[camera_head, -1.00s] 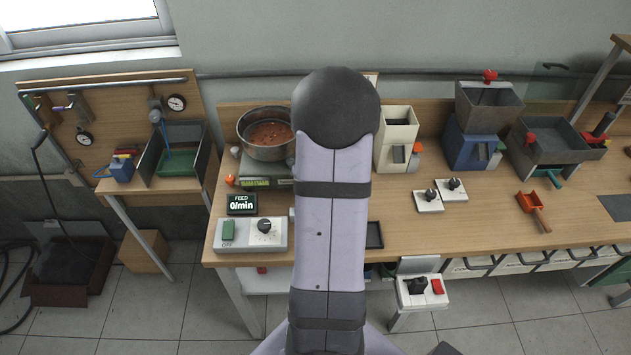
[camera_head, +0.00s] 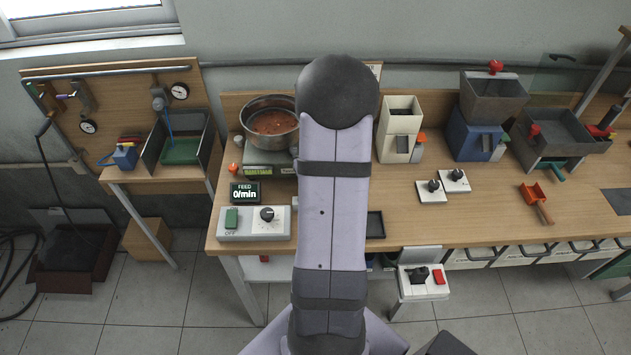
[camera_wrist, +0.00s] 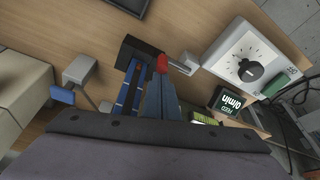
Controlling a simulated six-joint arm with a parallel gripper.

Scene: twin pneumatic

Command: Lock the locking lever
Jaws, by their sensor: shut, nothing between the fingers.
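My gripper (camera_wrist: 148,66) reaches up from the dark housing at the bottom of the wrist view; its narrow blue and grey parts lie close together. Near its tips are a black block (camera_wrist: 136,48) and a small red part (camera_wrist: 162,63), with a grey block (camera_wrist: 184,62) just right. I cannot tell whether the red part is the locking lever or whether the gripper touches it. A grey lever-like piece (camera_wrist: 80,68) with a blue end stands apart to the left. In the head view my arm hides the gripper and the bench behind it.
The feed control box (camera_head: 250,222) and feed display (camera_head: 244,192) stand at the bench's front left, below the bowl (camera_head: 270,122). A cream hopper (camera_head: 401,115) and two knob boxes (camera_head: 454,180) stand right of my arm.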

